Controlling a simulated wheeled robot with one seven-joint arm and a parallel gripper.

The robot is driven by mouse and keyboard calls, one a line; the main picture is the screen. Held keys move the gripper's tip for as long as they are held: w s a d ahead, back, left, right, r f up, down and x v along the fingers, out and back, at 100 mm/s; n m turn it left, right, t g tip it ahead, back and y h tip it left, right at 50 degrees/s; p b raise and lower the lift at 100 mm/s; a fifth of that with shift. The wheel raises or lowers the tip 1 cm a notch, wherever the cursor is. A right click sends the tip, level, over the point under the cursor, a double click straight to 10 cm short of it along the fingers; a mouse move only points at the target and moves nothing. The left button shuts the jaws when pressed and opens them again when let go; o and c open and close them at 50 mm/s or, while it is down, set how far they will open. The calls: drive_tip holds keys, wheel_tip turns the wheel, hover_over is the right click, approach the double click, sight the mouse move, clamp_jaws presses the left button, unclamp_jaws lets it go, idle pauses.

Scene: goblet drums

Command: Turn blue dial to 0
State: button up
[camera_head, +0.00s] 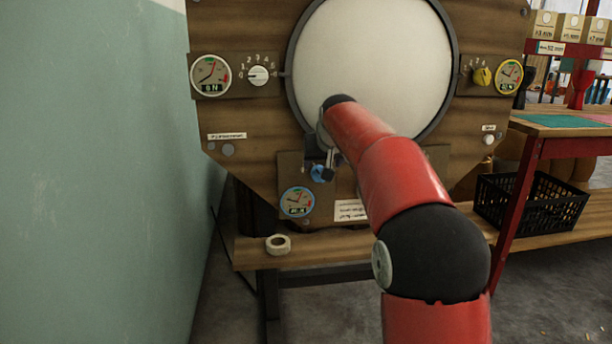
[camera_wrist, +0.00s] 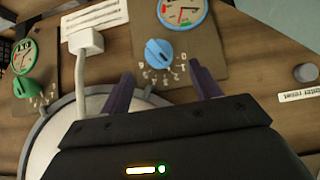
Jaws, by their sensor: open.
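The blue dial (camera_head: 317,173) sits on a small wooden plate low on the drum panel, above a blue-rimmed gauge (camera_head: 297,202). In the wrist view the blue dial (camera_wrist: 159,52) faces me, with white numbers in an arc around one side; its exact setting is too small to read. The blue gauge (camera_wrist: 181,10) is at the top there. My gripper (camera_wrist: 162,84) is open and empty, its two dark fingers spread on either side below the dial in the picture, apart from it. In the head view my gripper (camera_head: 325,166) is at the dial and partly covers it.
A white dial (camera_head: 258,75) and a yellow dial (camera_head: 482,76) flank the big round drumhead (camera_head: 375,50). In the wrist view a white fitting with a stem (camera_wrist: 88,42) and a green dial (camera_wrist: 27,87) lie left. A tape roll (camera_head: 278,244) rests on the ledge below.

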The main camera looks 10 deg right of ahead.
sight(320, 172)
drive_tip(key=x, duration=0.7)
drive_tip(key=shift+d+f, duration=0.1)
drive_tip(key=c, duration=1)
